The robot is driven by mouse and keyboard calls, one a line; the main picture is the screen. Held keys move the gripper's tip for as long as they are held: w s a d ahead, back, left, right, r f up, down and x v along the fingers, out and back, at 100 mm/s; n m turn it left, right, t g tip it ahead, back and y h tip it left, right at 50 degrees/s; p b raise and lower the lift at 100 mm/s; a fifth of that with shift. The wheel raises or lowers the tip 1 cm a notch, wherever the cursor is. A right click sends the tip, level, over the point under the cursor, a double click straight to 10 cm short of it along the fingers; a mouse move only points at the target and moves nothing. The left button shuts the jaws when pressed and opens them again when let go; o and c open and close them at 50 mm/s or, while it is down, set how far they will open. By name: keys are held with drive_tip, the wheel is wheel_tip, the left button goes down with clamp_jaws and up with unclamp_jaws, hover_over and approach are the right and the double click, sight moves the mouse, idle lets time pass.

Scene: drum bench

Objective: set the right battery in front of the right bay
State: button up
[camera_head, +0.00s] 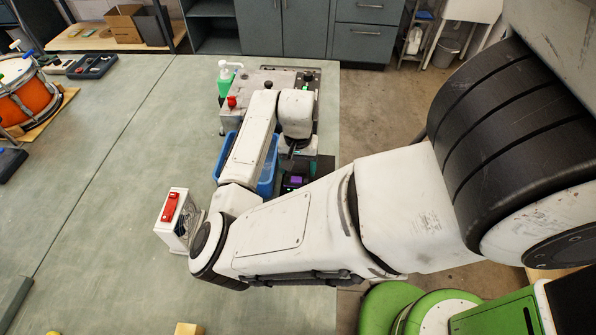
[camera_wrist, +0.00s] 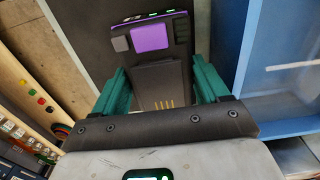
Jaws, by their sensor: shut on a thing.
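A dark battery (camera_wrist: 158,75) with a purple panel and small gold contacts fills the middle of the wrist view. My gripper (camera_wrist: 157,88) has its two teal fingers on either side of the battery and is shut on it. In the head view the battery's purple panel (camera_head: 294,181) shows beside the blue bin, below my wrist. My arm hides much of the area around it. I cannot make out the right bay or a second battery clearly in either view.
A blue bin (camera_head: 267,178) stands close left of the battery. Behind it is a grey metal unit (camera_head: 262,80) with a red knob and a green bottle (camera_head: 225,80). A white box with a red handle (camera_head: 171,208) stands left of my arm.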

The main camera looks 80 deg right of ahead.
drive_tip(key=shift+c, duration=1.4)
drive_tip(key=shift+r, duration=0.1)
drive_tip(key=shift+r, duration=0.1)
